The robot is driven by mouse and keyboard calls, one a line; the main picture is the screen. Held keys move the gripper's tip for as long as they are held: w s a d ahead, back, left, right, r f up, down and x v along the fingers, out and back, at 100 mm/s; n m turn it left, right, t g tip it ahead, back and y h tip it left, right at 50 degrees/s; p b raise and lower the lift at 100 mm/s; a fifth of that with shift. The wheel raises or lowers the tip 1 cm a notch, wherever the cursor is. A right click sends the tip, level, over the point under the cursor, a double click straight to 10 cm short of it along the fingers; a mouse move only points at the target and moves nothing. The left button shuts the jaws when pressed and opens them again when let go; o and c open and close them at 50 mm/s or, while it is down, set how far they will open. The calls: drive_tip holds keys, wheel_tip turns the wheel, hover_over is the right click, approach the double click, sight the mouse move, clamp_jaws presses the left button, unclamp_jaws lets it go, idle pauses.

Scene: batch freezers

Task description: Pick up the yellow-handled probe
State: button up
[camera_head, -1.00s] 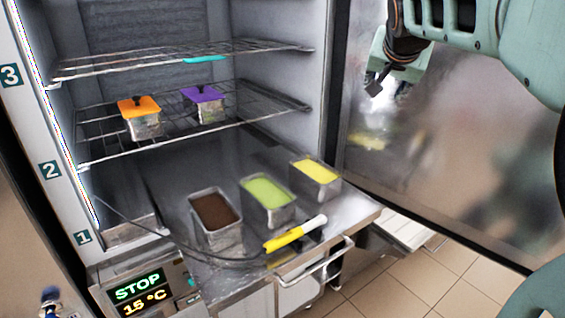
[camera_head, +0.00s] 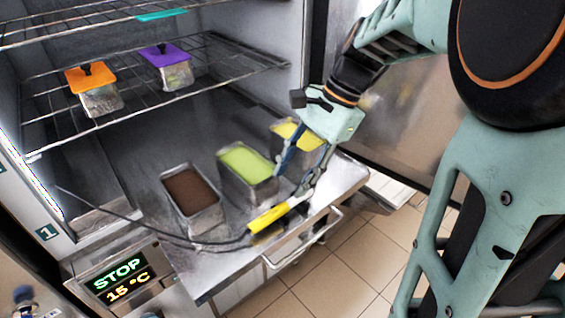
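The yellow-handled probe (camera_head: 268,219) lies near the front edge of the freezer's bottom metal shelf. Its handle is yellow with a pale end toward the right, and a dark cable runs left from it. My gripper (camera_head: 291,187) points down above the shelf, with its two fingers spread apart. The fingertips are close to the pale end of the handle. I cannot tell whether they touch it. Nothing shows held between the fingers.
On the bottom shelf (camera_head: 225,262) stand a tray of brown mix (camera_head: 190,190), a green one (camera_head: 245,162) and a yellow one (camera_head: 284,130), partly hidden by my gripper. Orange-lidded (camera_head: 88,77) and purple-lidded (camera_head: 165,54) containers sit on the wire rack above. The open door is at right.

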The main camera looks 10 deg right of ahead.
sight(273, 212)
drive_tip(key=x, duration=0.4)
drive_tip(key=shift+s+f, duration=0.1)
drive_tip(key=shift+f, duration=0.05)
drive_tip(key=x, duration=0.4)
drive_tip(key=shift+s+a+f, duration=0.1)
drive_tip(key=shift+s+a, duration=0.1)
drive_tip(key=shift+s, duration=0.25)
drive_tip(key=shift+a+f, duration=0.15)
drive_tip(key=shift+f, duration=0.25)
clamp_jaws()
